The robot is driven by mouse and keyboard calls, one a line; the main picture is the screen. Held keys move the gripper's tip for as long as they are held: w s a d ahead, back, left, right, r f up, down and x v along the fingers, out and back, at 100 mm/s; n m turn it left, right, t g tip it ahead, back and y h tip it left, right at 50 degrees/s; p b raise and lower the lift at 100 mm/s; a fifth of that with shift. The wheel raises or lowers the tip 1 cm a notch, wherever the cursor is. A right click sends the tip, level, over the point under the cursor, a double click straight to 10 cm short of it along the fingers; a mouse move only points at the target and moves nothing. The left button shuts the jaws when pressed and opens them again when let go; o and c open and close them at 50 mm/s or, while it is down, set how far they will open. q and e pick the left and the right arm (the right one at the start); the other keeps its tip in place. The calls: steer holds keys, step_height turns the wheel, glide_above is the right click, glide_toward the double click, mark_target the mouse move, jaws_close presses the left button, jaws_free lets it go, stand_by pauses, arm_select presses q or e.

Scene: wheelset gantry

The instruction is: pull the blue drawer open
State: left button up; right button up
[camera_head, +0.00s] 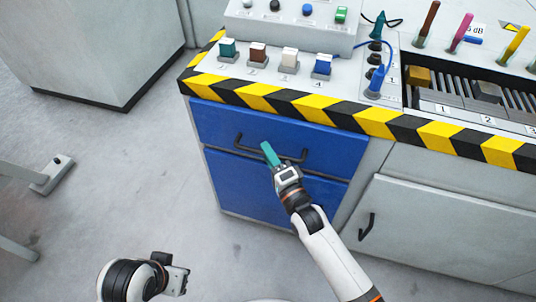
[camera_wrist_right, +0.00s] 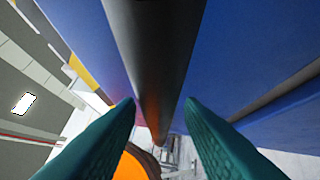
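The blue drawer (camera_head: 222,118) is the upper of two blue fronts in the grey bench, and it looks closed. Its dark bar handle (camera_head: 292,158) runs across the front and also shows large in the right wrist view (camera_wrist_right: 150,50). My right gripper (camera_head: 267,147) is at the middle of the handle. In the right wrist view its teal fingers (camera_wrist_right: 160,108) stand apart, one on each side of the bar. I see no clear grip on it. My left gripper (camera_head: 180,281) is low at the left, far from the drawer; its fingers are unclear.
A second blue front (camera_head: 232,185) lies below. A grey door (camera_head: 430,225) with a dark handle is to the right. The striped bench edge (camera_head: 320,108) runs above, with buttons and a tool rack on top.

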steer(key=shift+w+a, duration=0.2)
steer(key=shift+w, duration=0.05)
jaws_close()
steer(key=shift+s, duration=0.1)
